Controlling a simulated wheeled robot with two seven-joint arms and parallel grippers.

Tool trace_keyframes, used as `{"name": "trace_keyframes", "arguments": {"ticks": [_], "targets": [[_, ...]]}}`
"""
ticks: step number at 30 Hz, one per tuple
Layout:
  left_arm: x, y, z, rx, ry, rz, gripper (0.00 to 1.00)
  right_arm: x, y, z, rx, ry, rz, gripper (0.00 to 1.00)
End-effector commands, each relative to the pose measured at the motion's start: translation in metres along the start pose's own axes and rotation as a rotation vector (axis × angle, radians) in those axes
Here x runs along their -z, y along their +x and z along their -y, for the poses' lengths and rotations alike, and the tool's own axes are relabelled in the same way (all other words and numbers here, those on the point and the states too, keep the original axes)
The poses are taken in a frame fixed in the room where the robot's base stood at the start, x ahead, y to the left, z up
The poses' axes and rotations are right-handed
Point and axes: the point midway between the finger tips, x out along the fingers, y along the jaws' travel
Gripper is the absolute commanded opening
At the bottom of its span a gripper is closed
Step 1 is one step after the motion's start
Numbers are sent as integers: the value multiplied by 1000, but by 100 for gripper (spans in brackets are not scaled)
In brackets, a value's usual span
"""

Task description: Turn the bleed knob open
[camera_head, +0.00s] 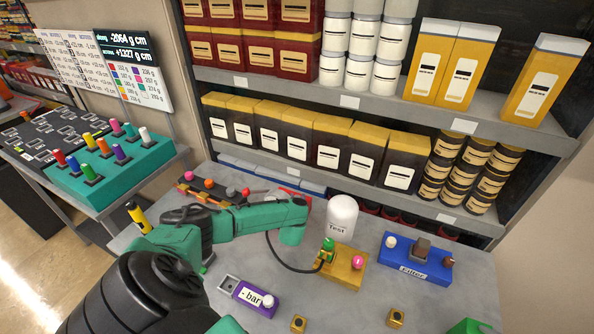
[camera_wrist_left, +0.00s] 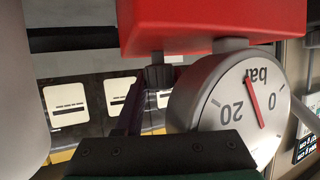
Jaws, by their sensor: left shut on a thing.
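A red block (camera_wrist_left: 215,22) with a round pressure gauge (camera_wrist_left: 230,105) on it fills the top and right of the left wrist view. The dial reads "bar" upside down, with a red needle. A small dark ribbed knob (camera_wrist_left: 158,76), apparently the bleed knob, sits under the block beside the gauge. My left gripper (camera_wrist_left: 155,92) is shut on this knob, though its fingers are dark and partly hidden. In the head view my left gripper (camera_head: 293,215) is at the back of the table, with part of the red block (camera_head: 294,194) behind it. My right gripper does not show.
A blue "Filter" block (camera_head: 416,262) and a purple "- bar" block (camera_head: 256,298) are on the table. Stocked shelves (camera_head: 345,98) rise behind.

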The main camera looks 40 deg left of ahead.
Motion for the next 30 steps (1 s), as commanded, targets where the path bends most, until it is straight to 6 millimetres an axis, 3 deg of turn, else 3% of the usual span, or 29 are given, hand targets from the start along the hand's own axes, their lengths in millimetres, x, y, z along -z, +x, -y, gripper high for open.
{"name": "trace_keyframes", "arguments": {"ticks": [15, 30], "targets": [[-2, 0, 0, 354, -149, 3, 0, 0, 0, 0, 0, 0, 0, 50], [0, 0, 2, 432, -177, -2, 0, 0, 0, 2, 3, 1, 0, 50]]}}
